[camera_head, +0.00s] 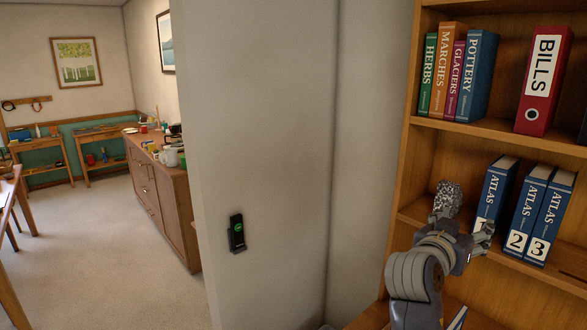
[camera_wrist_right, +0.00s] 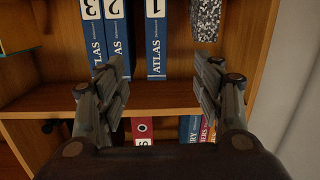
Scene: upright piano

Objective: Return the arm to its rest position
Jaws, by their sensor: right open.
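My right gripper (camera_head: 482,238) is open and empty. It is in front of the middle shelf of the wooden bookcase, and it partly covers the blue Atlas 1 book (camera_head: 495,188) in the head view. The wrist view is upside down. There the two open fingers (camera_wrist_right: 162,67) are apart with nothing between them, and the Atlas 1 book (camera_wrist_right: 156,40) stands beyond them. My right arm reaches up from the lower right of the head view. My left gripper is not in view.
The Atlas 2 book (camera_head: 526,210) and Atlas 3 book (camera_head: 551,216) stand beside Atlas 1. A speckled grey object (camera_head: 447,197) is left of them. A red Bills binder (camera_head: 543,80) is on the shelf above. A wall (camera_head: 270,130) stands left of the bookcase.

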